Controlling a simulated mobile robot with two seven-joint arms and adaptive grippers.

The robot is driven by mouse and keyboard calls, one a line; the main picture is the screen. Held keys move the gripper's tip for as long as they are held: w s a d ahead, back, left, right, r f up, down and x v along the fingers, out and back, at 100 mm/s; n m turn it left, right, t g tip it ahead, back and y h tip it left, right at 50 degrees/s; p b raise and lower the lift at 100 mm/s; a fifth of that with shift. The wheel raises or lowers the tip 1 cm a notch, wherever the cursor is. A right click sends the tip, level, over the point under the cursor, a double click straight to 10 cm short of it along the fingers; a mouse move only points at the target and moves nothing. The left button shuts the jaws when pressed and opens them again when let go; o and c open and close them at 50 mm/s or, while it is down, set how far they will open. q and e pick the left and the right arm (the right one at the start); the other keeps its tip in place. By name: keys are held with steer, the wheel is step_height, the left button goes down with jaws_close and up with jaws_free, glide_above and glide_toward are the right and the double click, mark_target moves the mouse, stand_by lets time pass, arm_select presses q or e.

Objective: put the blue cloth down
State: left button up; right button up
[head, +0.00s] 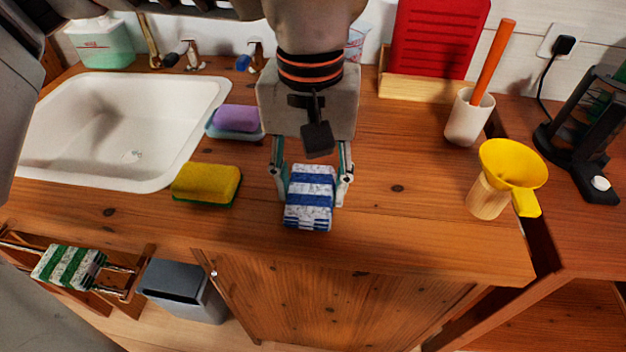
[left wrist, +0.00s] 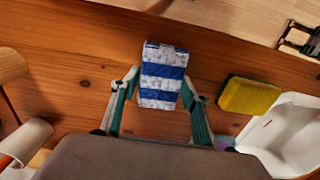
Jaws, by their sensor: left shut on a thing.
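The blue cloth (head: 310,196), striped blue and white and folded, is at the wooden counter (head: 400,215) near its front edge. My left gripper (head: 313,186) reaches down from above and is shut on the cloth, one finger at each side. In the left wrist view the cloth (left wrist: 162,78) lies between the two fingertips (left wrist: 163,85). Whether its underside touches the counter I cannot tell. My right gripper is not in view.
A yellow sponge (head: 206,184) lies left of the cloth, with a purple sponge (head: 237,118) on a dish behind. The white sink (head: 60,150) is at left. A yellow funnel (head: 513,163) on a wooden cup (head: 487,200) stands right. Counter between cloth and cup is clear.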

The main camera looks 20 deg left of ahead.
mark_target(312, 189)
arm_select(q)
steer(key=o, duration=1)
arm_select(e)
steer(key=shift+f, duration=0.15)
arm_select(q)
step_height(312, 189, up, 4)
steer(key=shift+f+p, duration=0.1)
steer(key=shift+p, duration=0.5)
step_height(312, 189, up, 8)
steer(key=shift+r+p, duration=0.2)
steer(key=shift+p, duration=1)
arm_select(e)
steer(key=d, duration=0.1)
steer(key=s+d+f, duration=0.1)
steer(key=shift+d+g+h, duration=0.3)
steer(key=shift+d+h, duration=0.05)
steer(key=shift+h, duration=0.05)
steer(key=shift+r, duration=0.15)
